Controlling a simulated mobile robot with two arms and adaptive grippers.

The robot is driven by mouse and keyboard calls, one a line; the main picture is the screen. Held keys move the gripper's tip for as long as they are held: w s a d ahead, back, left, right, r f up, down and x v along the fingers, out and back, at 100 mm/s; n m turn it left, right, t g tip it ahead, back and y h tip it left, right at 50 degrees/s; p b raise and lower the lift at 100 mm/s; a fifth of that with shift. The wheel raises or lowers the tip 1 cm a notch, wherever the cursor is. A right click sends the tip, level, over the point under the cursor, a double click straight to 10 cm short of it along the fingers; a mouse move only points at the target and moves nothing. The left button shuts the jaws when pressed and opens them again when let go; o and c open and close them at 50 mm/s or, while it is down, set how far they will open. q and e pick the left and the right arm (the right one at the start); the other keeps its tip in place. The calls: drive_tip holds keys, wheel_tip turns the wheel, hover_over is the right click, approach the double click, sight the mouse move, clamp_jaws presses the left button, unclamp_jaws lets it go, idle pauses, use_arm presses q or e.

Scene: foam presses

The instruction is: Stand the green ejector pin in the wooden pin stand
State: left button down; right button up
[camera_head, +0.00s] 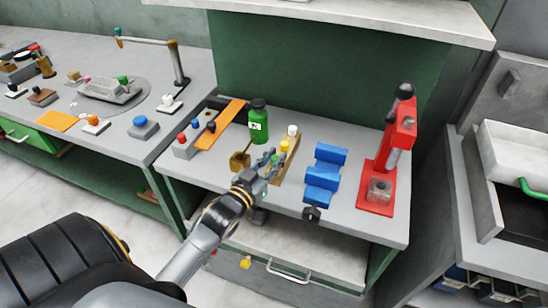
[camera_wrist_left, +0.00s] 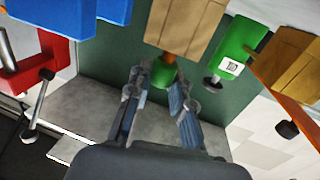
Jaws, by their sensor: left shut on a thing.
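The wooden pin stand (camera_head: 284,172) is a long brown block on the middle bench. A white pin (camera_head: 292,130) and a yellow pin (camera_head: 284,146) stand at its far part. My left gripper (camera_head: 268,164) is at the stand's near left side, shut on the green ejector pin (camera_head: 275,159), in line with the other two pins. In the left wrist view the green pin (camera_wrist_left: 163,75) shows between the fingertips (camera_wrist_left: 161,88), close to the stand's wooden block (camera_wrist_left: 186,28). Whether the pin is seated in the stand is hidden. My right gripper is not in view.
A green bottle (camera_head: 259,124) stands behind the gripper, and a brown block (camera_head: 240,161) sits left of it. A blue fixture (camera_head: 322,180) and a red press (camera_head: 386,160) stand to the right. An orange strip (camera_head: 220,125) and a grey pin rack (camera_head: 186,147) lie left.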

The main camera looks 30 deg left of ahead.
use_arm(q)
drive_tip(key=shift+f+b, duration=0.35)
drive_tip(key=shift+f, duration=0.35)
drive_tip(key=c, duration=1.1)
unclamp_jaws()
drive_tip(key=s, duration=1.2)
drive_tip(key=shift+d, duration=0.25)
